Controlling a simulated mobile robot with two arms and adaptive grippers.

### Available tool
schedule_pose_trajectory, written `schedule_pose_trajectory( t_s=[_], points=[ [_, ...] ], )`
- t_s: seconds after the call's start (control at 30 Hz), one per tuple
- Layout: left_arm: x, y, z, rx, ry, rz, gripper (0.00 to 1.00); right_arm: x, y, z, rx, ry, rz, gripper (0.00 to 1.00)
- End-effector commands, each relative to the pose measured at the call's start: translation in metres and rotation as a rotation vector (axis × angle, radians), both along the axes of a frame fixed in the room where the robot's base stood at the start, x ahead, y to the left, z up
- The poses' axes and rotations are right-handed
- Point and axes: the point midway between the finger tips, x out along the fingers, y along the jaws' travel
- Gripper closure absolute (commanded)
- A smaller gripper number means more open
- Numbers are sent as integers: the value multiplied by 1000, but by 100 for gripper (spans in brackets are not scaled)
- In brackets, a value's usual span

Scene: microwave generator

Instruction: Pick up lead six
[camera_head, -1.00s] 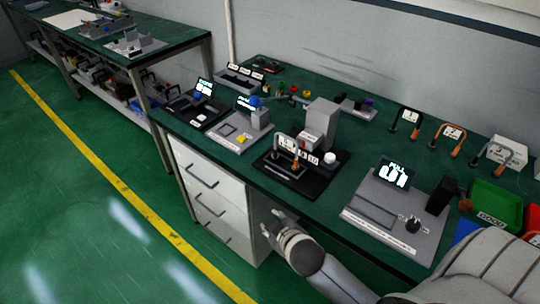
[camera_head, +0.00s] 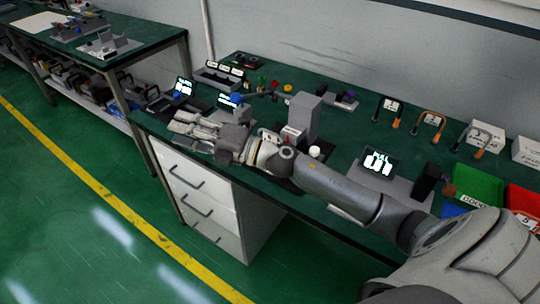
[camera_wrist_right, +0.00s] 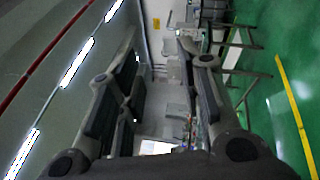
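Several leads with black and orange ends stand in a row at the back right of the bench: one lead (camera_head: 390,110), a second lead (camera_head: 430,126) and a third lead (camera_head: 482,138). Their white number tags are too small to read, so I cannot tell which is lead six. My right gripper (camera_head: 186,124) is over the left part of the bench, far left of these leads. In the right wrist view its fingers (camera_wrist_right: 160,65) are spread apart with nothing between them. My left gripper is not in view.
My right arm crosses above the bench and hides most of the black fixture by the grey block (camera_head: 304,116). A "PULL" display (camera_head: 378,162), a green bin (camera_head: 478,184) and a red bin (camera_head: 522,203) stand at the right. Drawers (camera_head: 200,190) are below.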

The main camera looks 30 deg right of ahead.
Motion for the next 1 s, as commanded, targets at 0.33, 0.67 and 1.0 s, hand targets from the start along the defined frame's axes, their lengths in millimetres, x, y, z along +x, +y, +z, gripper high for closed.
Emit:
schedule_pose_trajectory(
  t_s=[0.33, 0.67, 1.0],
  points=[
    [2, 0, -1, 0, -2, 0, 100, -10, -31, -29, -826, -150, 349, 66],
    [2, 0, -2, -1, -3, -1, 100, -17, -196, -44, -1504, 112, 442, 66],
    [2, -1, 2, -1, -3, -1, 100, -26, -257, -47, -1667, 274, 441, 66]
  ],
)
